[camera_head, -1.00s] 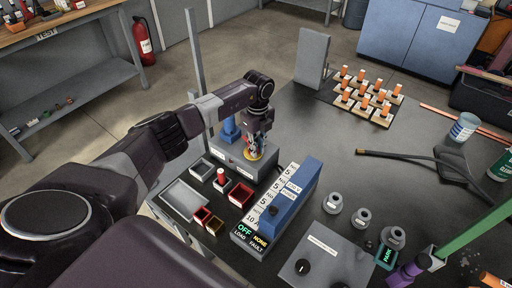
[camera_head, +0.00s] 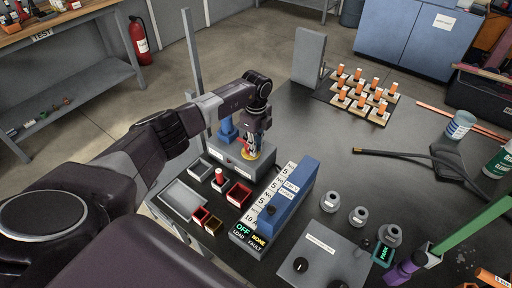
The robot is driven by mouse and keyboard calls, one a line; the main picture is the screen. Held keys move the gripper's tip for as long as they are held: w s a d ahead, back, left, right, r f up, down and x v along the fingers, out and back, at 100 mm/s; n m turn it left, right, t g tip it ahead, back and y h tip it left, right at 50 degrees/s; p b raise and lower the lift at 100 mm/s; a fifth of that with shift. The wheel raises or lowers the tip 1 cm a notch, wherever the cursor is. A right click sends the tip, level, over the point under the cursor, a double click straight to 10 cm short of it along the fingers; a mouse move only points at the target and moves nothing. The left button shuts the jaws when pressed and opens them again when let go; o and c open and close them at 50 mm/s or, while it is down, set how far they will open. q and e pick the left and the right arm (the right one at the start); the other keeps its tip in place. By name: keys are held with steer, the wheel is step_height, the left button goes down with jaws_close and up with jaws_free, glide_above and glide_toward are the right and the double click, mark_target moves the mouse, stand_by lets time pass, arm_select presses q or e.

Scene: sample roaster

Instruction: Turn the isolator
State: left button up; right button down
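The isolator appears to be the red and yellow rotary switch (camera_head: 248,151) on top of a grey box (camera_head: 233,158) on the dark table. My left gripper (camera_head: 249,147) points straight down over it, with its fingertips at the switch. The fingers cover most of the knob, and I cannot tell whether they are closed on it. My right gripper does not show clearly enough to make out.
A blue-topped unit (camera_head: 291,198) with a lit OFF display (camera_head: 243,230) stands right of the box. Small trays (camera_head: 184,197) lie in front. Orange-topped pegs (camera_head: 376,95), grey weights (camera_head: 330,201) and a grey panel (camera_head: 321,250) occupy the right side.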

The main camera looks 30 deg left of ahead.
arm_select(q)
steer(key=o, duration=0.5)
steer(key=shift+c, duration=0.2)
step_height(320, 180, up, 12)
stand_by(0.6)
